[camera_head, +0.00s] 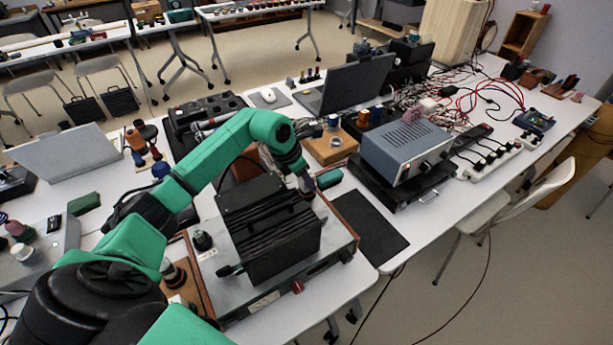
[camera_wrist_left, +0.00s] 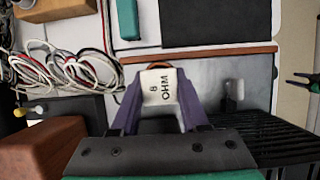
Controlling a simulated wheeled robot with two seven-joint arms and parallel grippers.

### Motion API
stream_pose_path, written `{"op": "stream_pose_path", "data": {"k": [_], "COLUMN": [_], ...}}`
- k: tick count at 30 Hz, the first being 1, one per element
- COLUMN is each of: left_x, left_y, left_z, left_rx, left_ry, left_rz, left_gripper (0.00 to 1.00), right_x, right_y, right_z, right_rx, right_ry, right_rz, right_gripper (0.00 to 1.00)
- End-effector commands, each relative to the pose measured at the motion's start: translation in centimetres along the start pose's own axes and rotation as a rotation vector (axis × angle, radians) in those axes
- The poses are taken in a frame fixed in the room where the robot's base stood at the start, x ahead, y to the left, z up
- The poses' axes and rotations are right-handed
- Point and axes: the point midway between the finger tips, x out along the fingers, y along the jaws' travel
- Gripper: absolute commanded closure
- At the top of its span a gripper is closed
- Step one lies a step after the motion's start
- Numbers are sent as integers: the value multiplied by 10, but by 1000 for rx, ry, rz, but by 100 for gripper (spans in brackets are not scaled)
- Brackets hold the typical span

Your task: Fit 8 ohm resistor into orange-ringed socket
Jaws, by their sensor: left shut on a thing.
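My left gripper (camera_wrist_left: 158,100), with purple fingers, is shut on a white block marked "8 OHM", the 8 ohm resistor (camera_wrist_left: 160,88), in the left wrist view. An orange arc (camera_wrist_left: 160,65), seemingly part of the orange-ringed socket, shows just past the resistor's far end; the rest is hidden behind it. I cannot tell whether they touch. In the head view my left gripper (camera_head: 307,188) is over the right side of the grey test unit (camera_head: 325,250), beside its black finned block (camera_head: 275,240). The resistor is not clear there.
The black fins (camera_wrist_left: 280,135) stand close at the right in the left wrist view. A tangle of cables (camera_wrist_left: 65,70) lies at its left. In the head view a flat black mat (camera_head: 370,228) and a blue-grey power supply (camera_head: 405,150) are to the right.

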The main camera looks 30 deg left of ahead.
Motion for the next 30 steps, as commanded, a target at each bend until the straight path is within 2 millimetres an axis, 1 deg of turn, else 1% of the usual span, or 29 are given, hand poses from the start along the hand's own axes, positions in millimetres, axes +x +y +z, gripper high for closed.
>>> {"op": "stream_pose_path", "data": {"k": [4, 10, 11, 12, 13, 20, 23, 24, 26, 29, 30], "left_x": [0, 6, 5, 4, 4, 4, 1, -4, -9, -31, -42], "left_y": [0, 1, 1, 0, 0, 0, 0, 0, 2, 2, 2], "left_z": [1, -2, -2, -2, -2, -2, 0, 2, 1, 0, 0], "left_rx": [0, 0, 0, 0, 0, 0, 0, 0, 0, 3, 2], "left_ry": [-1, -1, 0, 0, 0, 0, -1, -1, -3, -2, -4], "left_rz": [1, 2, 2, 2, 1, 1, 1, 0, 4, 6, 8], "left_gripper": [100, 100, 48, 33, 26, 26, 26, 26, 26, 26, 26], "right_x": [1, 8, 7, 6, 6, 6, 2, -2, 3, 8, 11], "right_y": [-6, -9, -9, -8, -8, -6, -5, -5, -4, -3, -2], "right_z": [8, 9, 9, 9, 9, 9, 9, 8, 9, 9, 9], "right_rx": [2, 3, 3, 3, 3, 1, 0, 0, -1, -1, -1], "right_ry": [-12, -14, -14, -14, -14, -15, -15, -15, -15, -14, -14], "right_rz": [-8, -11, -11, -11, -11, -9, -7, -7, -5, -4, -3], "right_gripper": [50, 50, 50, 50, 50, 50, 50, 50, 50, 50, 50]}}
